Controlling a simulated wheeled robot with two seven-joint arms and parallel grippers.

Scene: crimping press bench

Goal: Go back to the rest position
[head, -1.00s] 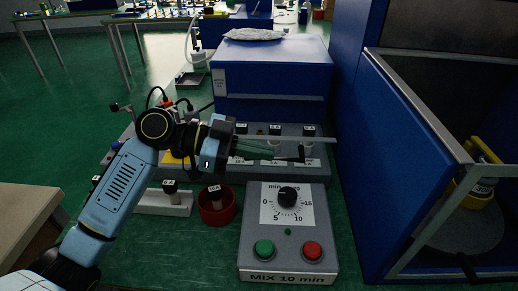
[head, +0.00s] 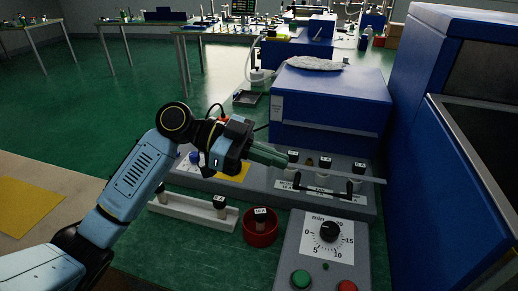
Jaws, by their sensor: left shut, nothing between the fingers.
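My left arm comes in from the left. I cannot tell whether the fingers touch anything there. My right gripper is not in view.
A grey timer box (head: 327,255) with a dial and green and red buttons stands at the front. A tall blue machine (head: 435,140) blocks the right side. Green floor is open at the left.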

